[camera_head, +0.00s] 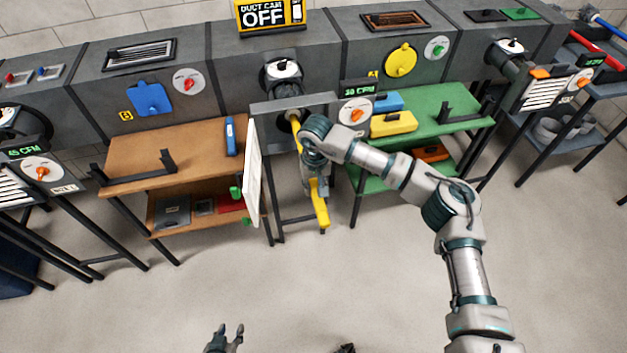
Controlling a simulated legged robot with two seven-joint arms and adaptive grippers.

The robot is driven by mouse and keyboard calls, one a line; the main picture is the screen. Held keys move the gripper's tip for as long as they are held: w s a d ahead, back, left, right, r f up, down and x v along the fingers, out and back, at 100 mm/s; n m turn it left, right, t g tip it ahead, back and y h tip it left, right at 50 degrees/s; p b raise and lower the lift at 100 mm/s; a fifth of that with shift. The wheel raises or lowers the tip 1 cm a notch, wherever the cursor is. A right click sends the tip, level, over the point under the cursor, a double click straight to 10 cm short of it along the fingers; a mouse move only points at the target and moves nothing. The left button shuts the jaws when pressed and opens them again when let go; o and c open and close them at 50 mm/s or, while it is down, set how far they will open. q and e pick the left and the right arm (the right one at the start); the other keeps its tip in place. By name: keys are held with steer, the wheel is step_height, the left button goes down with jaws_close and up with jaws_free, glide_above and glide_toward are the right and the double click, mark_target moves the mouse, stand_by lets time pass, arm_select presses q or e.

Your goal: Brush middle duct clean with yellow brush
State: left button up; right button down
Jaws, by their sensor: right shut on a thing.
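The yellow brush (321,206) is in my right gripper (314,182), which is shut on it below the middle duct. Its yellow rod (294,122) runs up toward the middle duct (285,75), behind the wrist of my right arm. The brush head does not show, and I cannot tell whether it is inside the duct. A white louvred door (253,172) hangs open to the left of the rod. My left gripper (226,334) is low at the bottom edge, open and empty, far from the duct.
A "DUCT CAM OFF" display (270,14) sits above the duct. A brown shelf (125,160) stands left, a green shelf (440,105) right with blue and yellow boxes. The front floor is clear.

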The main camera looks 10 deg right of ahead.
mark_target(320, 203)
arm_select(q)
steer(key=s+a+f+g+y+p, duration=0.2)
steer(key=s+a+g+p, duration=0.15)
steer(key=s+g, duration=0.45)
arm_select(e)
steer(key=s, duration=0.6)
steer(key=shift+d+r+b, duration=0.1)
steer(key=shift+b, duration=0.2)
arm_select(q)
step_height(320, 203, down, 8)
steer(key=s+t+p, duration=0.1)
steer(key=t+p, duration=0.1)
steer(key=shift+d+f+p, duration=0.15)
steer(key=shift+d+p, duration=0.1)
steer(key=shift+p, duration=0.1)
arm_select(e)
steer(key=s, duration=1.7)
steer(key=shift+s+d, duration=0.15)
steer(key=shift+d, duration=0.15)
